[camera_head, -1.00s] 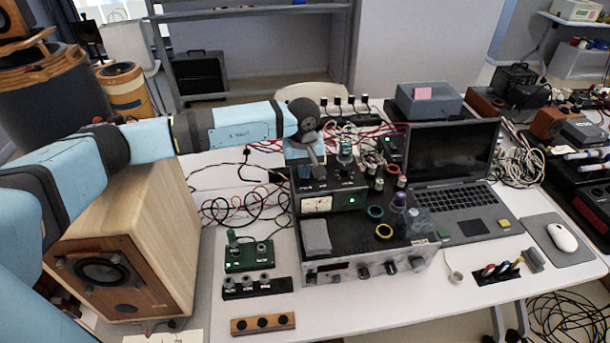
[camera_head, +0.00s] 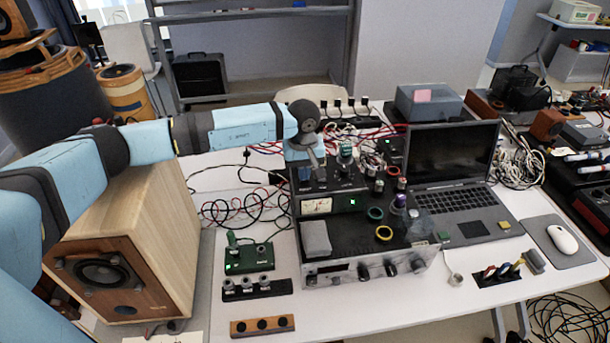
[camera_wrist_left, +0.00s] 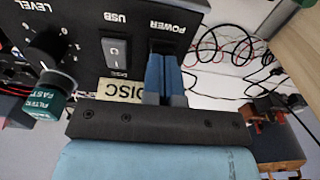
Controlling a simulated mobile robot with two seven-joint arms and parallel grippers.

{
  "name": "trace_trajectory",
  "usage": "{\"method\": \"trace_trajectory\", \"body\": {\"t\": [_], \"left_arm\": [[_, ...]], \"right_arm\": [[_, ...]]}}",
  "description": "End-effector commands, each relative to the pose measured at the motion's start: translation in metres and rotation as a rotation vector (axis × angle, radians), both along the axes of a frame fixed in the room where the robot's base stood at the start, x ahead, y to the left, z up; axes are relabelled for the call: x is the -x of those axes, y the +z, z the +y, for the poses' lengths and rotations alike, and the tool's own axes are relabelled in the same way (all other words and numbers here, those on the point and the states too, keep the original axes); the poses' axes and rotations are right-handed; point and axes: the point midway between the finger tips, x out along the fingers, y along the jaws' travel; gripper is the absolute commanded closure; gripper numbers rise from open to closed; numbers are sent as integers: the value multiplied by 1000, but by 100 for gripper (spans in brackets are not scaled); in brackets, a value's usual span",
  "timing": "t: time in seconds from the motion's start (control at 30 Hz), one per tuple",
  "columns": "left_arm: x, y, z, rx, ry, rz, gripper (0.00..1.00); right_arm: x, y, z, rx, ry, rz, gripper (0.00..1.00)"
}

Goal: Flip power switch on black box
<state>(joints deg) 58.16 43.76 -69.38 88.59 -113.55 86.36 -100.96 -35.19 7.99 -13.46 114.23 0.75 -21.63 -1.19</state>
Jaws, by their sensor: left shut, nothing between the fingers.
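The black box (camera_head: 345,188) stands on a larger grey-fronted unit (camera_head: 350,272), with a lit green light on its front. In the left wrist view the top panel of the black box (camera_wrist_left: 85,75) fills the upper left, with a POWER label, a USB label and a LEVEL knob (camera_wrist_left: 45,50). A rocker switch (camera_wrist_left: 115,52) sits below the USB label. My left gripper (camera_head: 306,178) points down over the left part of the box. In the wrist view its fingers (camera_wrist_left: 165,62) are together and empty, just below the POWER label. They cover the spot there, so the power switch is mostly hidden.
A wooden speaker (camera_head: 130,245) stands left of the box, under my arm. A small green board (camera_head: 250,257) with a lever and loose cables (camera_head: 235,212) lie between them. An open laptop (camera_head: 455,170) is at right. Knobs and coloured rings crowd the unit's top.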

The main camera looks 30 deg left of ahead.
Motion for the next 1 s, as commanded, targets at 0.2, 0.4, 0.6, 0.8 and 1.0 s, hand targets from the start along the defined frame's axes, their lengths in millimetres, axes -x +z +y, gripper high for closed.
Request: {"method": "trace_trajectory", "body": {"t": [0.2, 0.4, 0.6, 0.8, 1.0], "left_arm": [[11, -7, -14, 9, -19, 30, 100], [10, 11, -13, 10, -17, 29, 100], [9, 31, -11, 8, -14, 26, 100], [9, 45, -11, 8, -14, 24, 100], [8, 46, -10, 7, -13, 23, 100]], "right_arm": [[0, 0, 0, 0, 0, 0, 100], [0, 7, 0, 0, 0, 0, 100], [0, 15, 0, 0, 0, 0, 100], [0, 20, 0, 0, 0, 0, 100], [0, 20, 0, 0, 0, 0, 100]]}}
